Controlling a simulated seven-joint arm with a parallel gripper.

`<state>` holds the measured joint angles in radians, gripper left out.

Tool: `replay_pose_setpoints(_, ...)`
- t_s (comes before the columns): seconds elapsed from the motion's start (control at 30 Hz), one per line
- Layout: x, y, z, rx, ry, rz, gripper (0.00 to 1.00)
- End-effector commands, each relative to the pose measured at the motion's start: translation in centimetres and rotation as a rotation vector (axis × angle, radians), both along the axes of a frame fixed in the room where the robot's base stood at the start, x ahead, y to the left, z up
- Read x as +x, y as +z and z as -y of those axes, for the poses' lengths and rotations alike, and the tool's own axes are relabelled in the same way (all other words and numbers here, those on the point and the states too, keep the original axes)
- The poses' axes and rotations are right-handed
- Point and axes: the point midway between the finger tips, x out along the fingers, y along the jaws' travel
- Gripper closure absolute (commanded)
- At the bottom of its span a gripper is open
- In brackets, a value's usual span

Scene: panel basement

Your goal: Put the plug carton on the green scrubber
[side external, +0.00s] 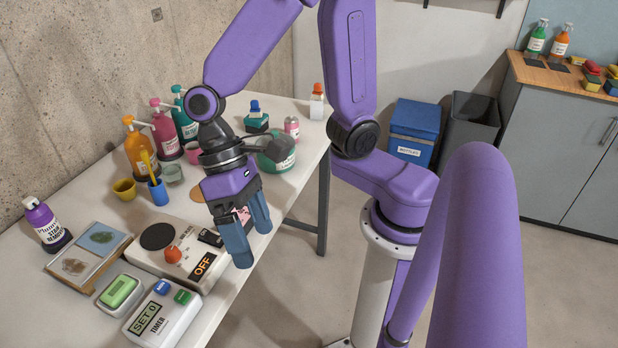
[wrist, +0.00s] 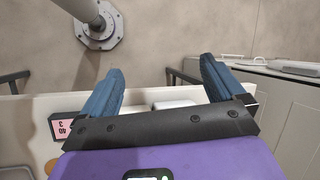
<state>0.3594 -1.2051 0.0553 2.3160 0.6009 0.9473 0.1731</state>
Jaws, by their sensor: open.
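My gripper (side external: 254,246) hangs open over the front edge of the white table, its blue fingers pointing down. In the wrist view, the gripper (wrist: 161,75) has no object held between its fingers. A small pink-faced box, which looks like the plug carton (side external: 243,215), shows partly behind the fingers. A pink face with dark print, probably the same carton (wrist: 68,128), is left of the left finger in the wrist view. The green scrubber (side external: 118,291) lies in a grey dish at the front left of the table, apart from my gripper.
A hotplate-like panel (side external: 160,262) with a red knob and an OFF label lies left of my gripper. A white timer (side external: 165,318) stands beside the scrubber's dish.

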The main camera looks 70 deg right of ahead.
Motion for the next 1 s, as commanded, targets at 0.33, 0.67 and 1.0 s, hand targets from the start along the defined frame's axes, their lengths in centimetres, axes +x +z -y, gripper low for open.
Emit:
replay_pose_setpoints(0.33, -3.6, 0.7, 9.1, -0.032, 0.497, 0.315, 0.04)
replay_pose_setpoints(0.67, -4.8, 1.2, 13.3, -0.053, 0.783, 0.502, 0.04)
replay_pose_setpoints(1.0, -4.9, 1.2, 13.5, -0.055, 0.805, 0.516, 0.04)
